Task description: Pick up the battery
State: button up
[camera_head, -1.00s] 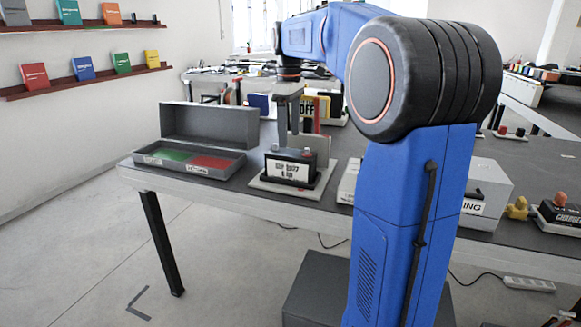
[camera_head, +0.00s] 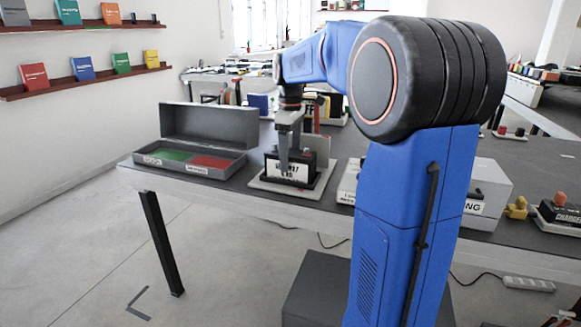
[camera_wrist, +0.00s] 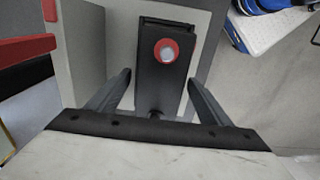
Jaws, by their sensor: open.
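The battery (camera_head: 278,169) is a black box with a white label on its near face, standing on a light grey base plate (camera_head: 262,184) on the table. In the wrist view the battery (camera_wrist: 160,90) is a dark block with a red-ringed round terminal on top. My gripper (camera_head: 289,155) is over it with fingers pointing down, and one finger hides part of the label. In the wrist view my gripper (camera_wrist: 160,80) is open, with one finger on each side of the battery and a gap visible on both sides.
An open grey case (camera_head: 210,124) with green and red compartments stands left of the battery. The table's front edge is close to the base plate.

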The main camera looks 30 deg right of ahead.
grip_shut()
jog(key=shift+r, duration=0.1)
